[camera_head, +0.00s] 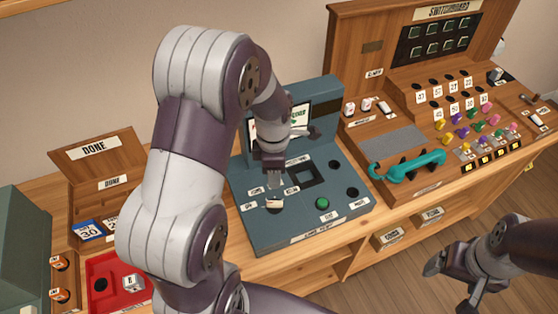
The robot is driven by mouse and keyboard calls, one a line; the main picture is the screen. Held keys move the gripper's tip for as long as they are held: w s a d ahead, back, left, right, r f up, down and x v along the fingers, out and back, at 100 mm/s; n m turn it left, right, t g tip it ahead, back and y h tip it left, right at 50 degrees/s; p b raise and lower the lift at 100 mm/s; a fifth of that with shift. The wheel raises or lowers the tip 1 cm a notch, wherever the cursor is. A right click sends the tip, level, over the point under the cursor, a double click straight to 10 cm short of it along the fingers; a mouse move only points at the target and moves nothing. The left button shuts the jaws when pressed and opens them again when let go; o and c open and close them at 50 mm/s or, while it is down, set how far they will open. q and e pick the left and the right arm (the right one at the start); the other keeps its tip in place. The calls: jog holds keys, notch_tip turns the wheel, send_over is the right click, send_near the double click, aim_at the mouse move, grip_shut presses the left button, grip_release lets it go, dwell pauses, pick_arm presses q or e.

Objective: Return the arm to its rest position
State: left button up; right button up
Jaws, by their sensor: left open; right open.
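My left arm rises from the bottom of the head view and bends over the blue-grey console. Its gripper (274,184) points down above the console's left part, close over a small pale piece (274,203). The fingers are open; whether they touch the piece I cannot tell. My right gripper (448,286) is at the lower right, open and empty, in front of the counter. The blue-grey console (340,222) has a green button, dark holes and a raised back panel with a screen, partly hidden by my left arm.
A wooden switchboard (400,75) with a teal handset (407,164) and coloured plugs stands at the right. At the left are a wooden DONE box (95,150), a blue card (88,230) and a red tray (97,268). Open floor lies at the lower right.

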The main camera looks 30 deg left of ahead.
pick_arm(q)
jog(key=s+d+r+m, duration=0.2)
jog(key=s+m, duration=0.2)
jog(key=m, duration=0.8)
jog(key=s+d+r+m+t, duration=0.1)
jog(key=s+m, duration=0.4)
jog(key=m, duration=0.6)
jog(key=shift+s+d+r+m, duration=0.15)
jog(key=shift+d+r+m, duration=0.3)
jog(key=shift+d, duration=0.75)
